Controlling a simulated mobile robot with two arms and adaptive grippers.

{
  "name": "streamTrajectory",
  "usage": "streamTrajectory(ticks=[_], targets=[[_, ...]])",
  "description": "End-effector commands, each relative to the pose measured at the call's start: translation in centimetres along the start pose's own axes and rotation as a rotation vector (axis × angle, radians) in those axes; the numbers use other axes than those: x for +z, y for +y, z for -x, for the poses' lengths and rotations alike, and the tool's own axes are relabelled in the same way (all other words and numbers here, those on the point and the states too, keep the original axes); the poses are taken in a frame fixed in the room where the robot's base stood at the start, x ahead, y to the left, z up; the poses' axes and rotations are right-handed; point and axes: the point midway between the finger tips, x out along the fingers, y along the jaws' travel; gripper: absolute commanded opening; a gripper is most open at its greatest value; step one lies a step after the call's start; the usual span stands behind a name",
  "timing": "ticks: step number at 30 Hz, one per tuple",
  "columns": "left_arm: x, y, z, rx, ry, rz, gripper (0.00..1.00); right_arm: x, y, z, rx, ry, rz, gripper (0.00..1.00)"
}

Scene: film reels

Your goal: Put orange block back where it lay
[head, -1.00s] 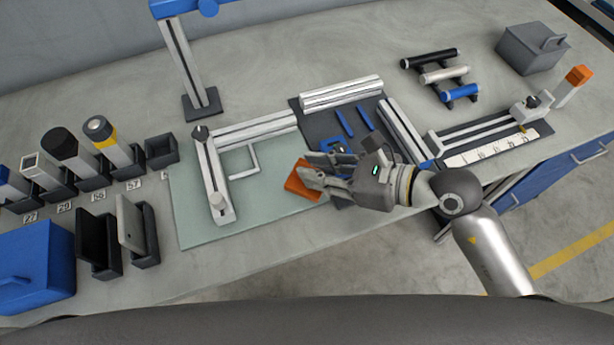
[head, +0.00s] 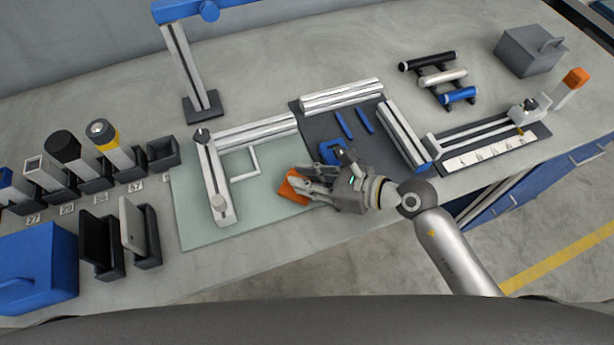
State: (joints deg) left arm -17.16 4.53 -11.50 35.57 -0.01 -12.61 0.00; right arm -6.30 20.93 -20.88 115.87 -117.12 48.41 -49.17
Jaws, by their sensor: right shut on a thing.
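The orange block (head: 291,189) is in the head view, over the right part of the pale green mat (head: 200,232). My right gripper (head: 304,188) is shut on it, reaching in from the right, and its fingers cover part of the block. I cannot tell whether the block touches the mat or is held just above it. My left gripper is not in view.
A light metal rail (head: 219,185) stands on the mat left of the block. A dark mat with blue pieces (head: 344,124) lies behind my right gripper. Holders with cylinders (head: 110,145) and a blue box (head: 38,265) are at left. The mat's front part is clear.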

Motion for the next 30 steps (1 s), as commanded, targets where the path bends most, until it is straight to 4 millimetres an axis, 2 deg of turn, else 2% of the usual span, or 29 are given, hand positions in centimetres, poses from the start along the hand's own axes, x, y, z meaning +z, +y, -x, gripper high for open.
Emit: streamTrajectory(ticks=[3, 4, 9, 21, 26, 30], targets=[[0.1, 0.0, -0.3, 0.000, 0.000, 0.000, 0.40, -0.2, 0.0, -0.1, 0.000, -0.001, 0.001, 0.00], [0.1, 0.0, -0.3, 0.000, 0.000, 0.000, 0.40, -0.3, 0.0, -0.1, 0.000, 0.001, 0.000, 0.20], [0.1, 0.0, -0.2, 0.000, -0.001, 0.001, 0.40, -0.2, 0.0, -0.1, 0.000, 0.001, 0.000, 0.41], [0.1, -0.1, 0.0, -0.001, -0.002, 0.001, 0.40, 0.1, 0.0, 0.2, 0.000, 0.001, 0.000, 0.41], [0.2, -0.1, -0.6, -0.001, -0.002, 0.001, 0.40, -0.3, 0.0, 2.4, -0.001, 0.004, 0.001, 0.41], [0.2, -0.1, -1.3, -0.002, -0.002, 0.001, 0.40, -0.4, 0.0, 5.2, -0.001, 0.005, 0.003, 0.41]])
